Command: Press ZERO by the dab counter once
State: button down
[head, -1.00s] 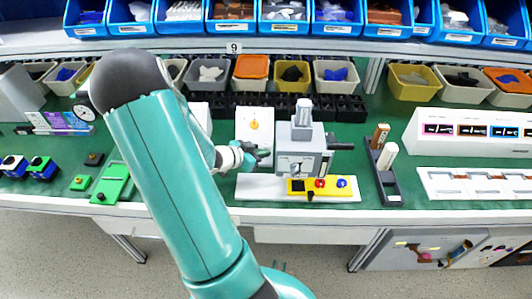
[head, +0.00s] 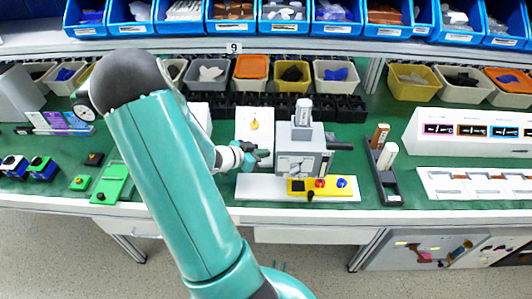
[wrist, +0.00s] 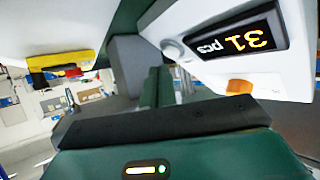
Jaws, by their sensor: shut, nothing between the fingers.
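A white unit (wrist: 290,70) with a dark display (wrist: 233,42) reading "31 pcs" upside down fills the right of the wrist view. An orange button (wrist: 240,87) and a round grey button (wrist: 172,49) are on its face. No ZERO label is readable. The grey machine (head: 300,160) stands on a white base in the head view, with a yellow panel (head: 297,187) at its front. My gripper (head: 264,154) is shut and empty, just left of this machine. Its fingertips are small in the head view, and contact cannot be told.
The yellow panel carries a red button (head: 320,183) and a blue button (head: 342,183). A dark holder (head: 390,187) with two upright pieces stands to the right. Green and blue boxes sit at the left.

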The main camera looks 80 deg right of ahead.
jog(key=shift+w+d+f, duration=0.1)
jog(key=shift+d+f, duration=0.15)
jog(key=shift+d+f, duration=0.25)
jog(key=shift+f, duration=0.1)
dwell(0.7)
jog(key=shift+r, duration=0.1)
jog(key=shift+a+r, duration=0.5)
jog(key=shift+r, duration=0.1)
dwell(0.3)
jog(key=a+r, duration=0.1)
jog(key=r, duration=0.1)
jog(key=a+r, duration=0.1)
jog(key=a, duration=0.1)
jog(key=shift+s+a+r, duration=0.1)
jog(key=shift+s+r, duration=0.3)
dwell(0.7)
